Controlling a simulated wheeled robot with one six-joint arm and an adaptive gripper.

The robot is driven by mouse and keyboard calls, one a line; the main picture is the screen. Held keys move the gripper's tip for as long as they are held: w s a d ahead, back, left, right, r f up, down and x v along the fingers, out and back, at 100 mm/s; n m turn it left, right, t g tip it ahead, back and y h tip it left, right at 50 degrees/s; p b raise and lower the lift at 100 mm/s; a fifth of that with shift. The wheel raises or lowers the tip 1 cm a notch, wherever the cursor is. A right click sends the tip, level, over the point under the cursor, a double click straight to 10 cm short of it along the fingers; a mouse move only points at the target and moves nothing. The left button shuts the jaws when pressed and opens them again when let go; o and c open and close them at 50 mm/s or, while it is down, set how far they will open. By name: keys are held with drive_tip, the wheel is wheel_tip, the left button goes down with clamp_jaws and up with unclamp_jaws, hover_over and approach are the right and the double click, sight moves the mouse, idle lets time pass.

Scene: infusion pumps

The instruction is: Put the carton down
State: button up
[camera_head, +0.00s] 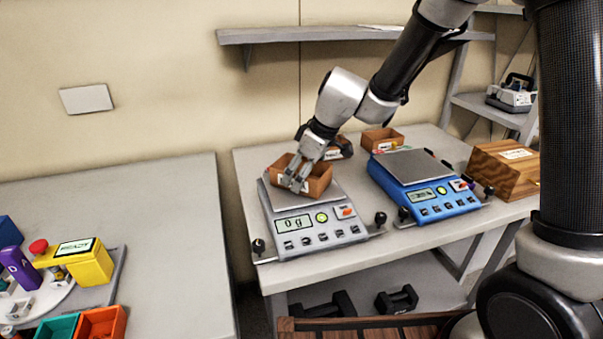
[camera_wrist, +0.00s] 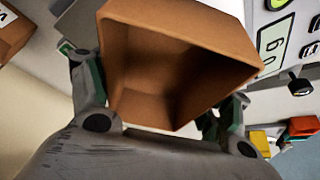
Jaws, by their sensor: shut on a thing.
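The carton is a small brown open-topped box (camera_head: 316,180). It is over the plate of the grey scale (camera_head: 316,233), whose display reads 0 g. My gripper (camera_head: 297,184) is shut on the carton from above. In the wrist view the carton (camera_wrist: 170,70) is between the two fingers (camera_wrist: 160,105) and looks empty, with its inside in shadow. The carton looks tilted. I cannot tell clearly whether its underside touches the plate, which it partly hides.
A blue scale (camera_head: 422,187) stands to the right on the same table. Two brown cartons (camera_head: 382,139) (camera_head: 341,148) sit behind the scales. A wooden block (camera_head: 505,168) is at the right. A gap separates this table from the left table (camera_head: 180,240). A shelf (camera_head: 300,34) hangs above.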

drive_tip(key=o, duration=1)
drive_tip(key=shift+f, duration=0.1)
drive_tip(key=shift+o, duration=0.2)
drive_tip(key=shift+r, duration=0.45)
drive_tip(key=v, duration=1.1)
drive_tip(key=shift+d+r, duration=0.2)
